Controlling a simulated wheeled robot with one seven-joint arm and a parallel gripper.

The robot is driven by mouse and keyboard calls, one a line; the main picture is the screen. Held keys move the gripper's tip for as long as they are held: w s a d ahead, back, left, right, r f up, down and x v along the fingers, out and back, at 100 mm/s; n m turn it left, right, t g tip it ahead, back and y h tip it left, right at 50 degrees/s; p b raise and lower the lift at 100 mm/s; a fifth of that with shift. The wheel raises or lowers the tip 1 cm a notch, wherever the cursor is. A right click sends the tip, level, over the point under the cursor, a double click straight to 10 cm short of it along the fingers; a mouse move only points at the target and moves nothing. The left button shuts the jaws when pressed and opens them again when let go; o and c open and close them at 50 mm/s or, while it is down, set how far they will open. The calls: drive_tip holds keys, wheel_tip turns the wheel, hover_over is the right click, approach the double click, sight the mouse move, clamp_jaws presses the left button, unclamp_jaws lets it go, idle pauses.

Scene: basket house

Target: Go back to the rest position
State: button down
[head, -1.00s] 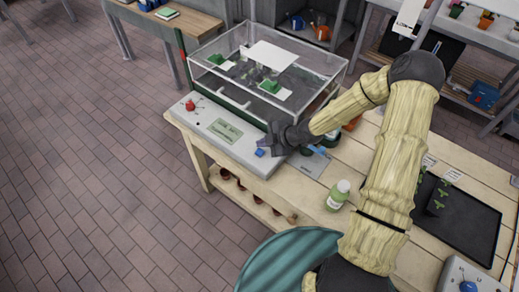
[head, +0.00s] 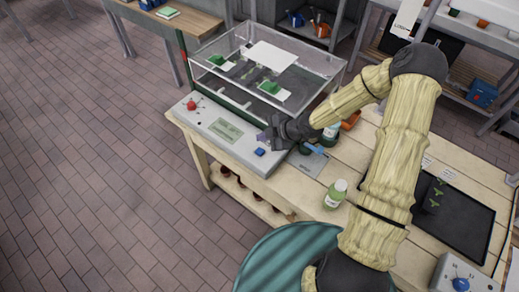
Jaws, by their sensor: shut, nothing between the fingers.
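My gripper (head: 264,138) is shut and empty. It hangs just above the right part of the grey control panel (head: 205,132), at the front of a clear glass-walled box. A blue button (head: 260,152) on the panel lies just below the fingertips, with a small gap showing. My arm, in a pale ribbed cover, reaches in from the right, bent at a dark elbow joint. The fingertips are small and partly blurred against the panel.
The clear box (head: 232,97) stands behind the panel, holding green items. A red knob (head: 191,105) sits at the panel's left. On the wooden table are a green bottle (head: 335,194), a blue-handled tool (head: 315,149) and a black tray (head: 465,222). Brick floor at left is clear.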

drive_tip(key=shift+d, duration=0.1)
drive_tip(key=s+d+r+m+h, duration=0.4)
drive_tip(key=s+d+r+m, duration=0.3)
drive_tip(key=s+r+m, duration=0.2)
drive_tip(key=s+d+r+m+g+h, duration=0.1)
drive_tip(key=s+d+r+m+h, duration=0.3)
drive_tip(key=s+d+r+m, duration=0.3)
wheel_tip(320, 180, up, 2)
drive_tip(key=s+m, duration=0.2)
drive_tip(key=m, duration=0.3)
drive_tip(key=shift+m, duration=0.4)
drive_tip(key=shift+s+r, duration=0.1)
drive_tip(key=shift+s, duration=0.05)
